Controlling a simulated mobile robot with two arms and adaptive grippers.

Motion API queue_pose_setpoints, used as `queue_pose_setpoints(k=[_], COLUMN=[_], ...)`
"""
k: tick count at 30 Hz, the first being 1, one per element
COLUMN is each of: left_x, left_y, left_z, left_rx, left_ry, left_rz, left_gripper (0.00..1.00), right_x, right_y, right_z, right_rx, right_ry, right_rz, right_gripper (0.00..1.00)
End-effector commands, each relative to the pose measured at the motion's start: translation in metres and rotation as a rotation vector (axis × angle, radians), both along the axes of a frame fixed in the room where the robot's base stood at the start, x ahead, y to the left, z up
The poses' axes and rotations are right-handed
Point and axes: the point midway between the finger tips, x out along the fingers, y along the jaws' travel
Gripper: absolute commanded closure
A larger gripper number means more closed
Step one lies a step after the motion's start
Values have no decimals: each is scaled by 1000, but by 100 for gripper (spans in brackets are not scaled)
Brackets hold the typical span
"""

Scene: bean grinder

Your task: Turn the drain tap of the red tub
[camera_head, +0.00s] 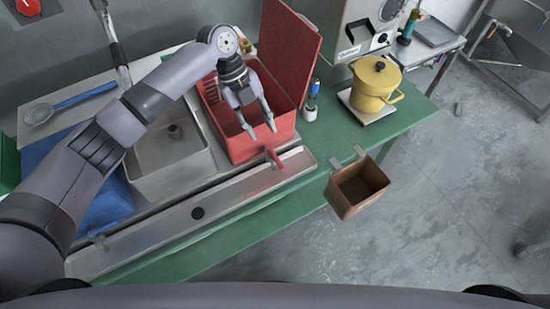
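The red tub (240,145) stands on the steel counter with its red lid (290,45) raised behind it. Its red drain tap (275,158) sticks out low at the front, near the right corner. My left gripper (262,134) reaches down over the tub's front part, above and a little left of the tap. Its two fingers are spread apart with nothing between them, and it does not appear to touch the tap. My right gripper is not in view.
A steel sink (170,170) lies left of the tub. A brown bin (357,187) hangs at the green table's front edge (320,180). A bottle (311,103) and a yellow pot (375,85) stand to the right. Open floor lies beyond.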

Motion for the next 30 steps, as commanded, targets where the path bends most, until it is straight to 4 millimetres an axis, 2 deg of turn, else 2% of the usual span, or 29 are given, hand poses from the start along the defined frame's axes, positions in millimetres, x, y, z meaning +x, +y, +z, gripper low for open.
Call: queue_pose_setpoints(k=[1, 3, 9, 13, 19, 28, 30], left_x=[-3, -7, -17, -22, -26, -26, -27], left_y=[-5, -10, -25, -32, -38, -39, -39], left_z=[-17, -32, -69, -86, -99, -100, -100], left_rx=[0, 0, -1, -1, -1, -1, -1], left_ry=[0, 1, 1, 0, -2, -1, -1], left_rz=[-1, -2, -1, 0, 1, 2, 2], left_gripper=[69, 69, 69, 69, 69, 69, 72], right_x=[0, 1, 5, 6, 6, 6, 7], right_y=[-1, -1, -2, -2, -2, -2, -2], right_z=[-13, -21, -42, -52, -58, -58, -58], right_rx=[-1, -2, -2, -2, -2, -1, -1], right_ry=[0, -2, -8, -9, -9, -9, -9], right_rz=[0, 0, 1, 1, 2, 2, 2], right_gripper=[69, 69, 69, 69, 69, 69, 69])
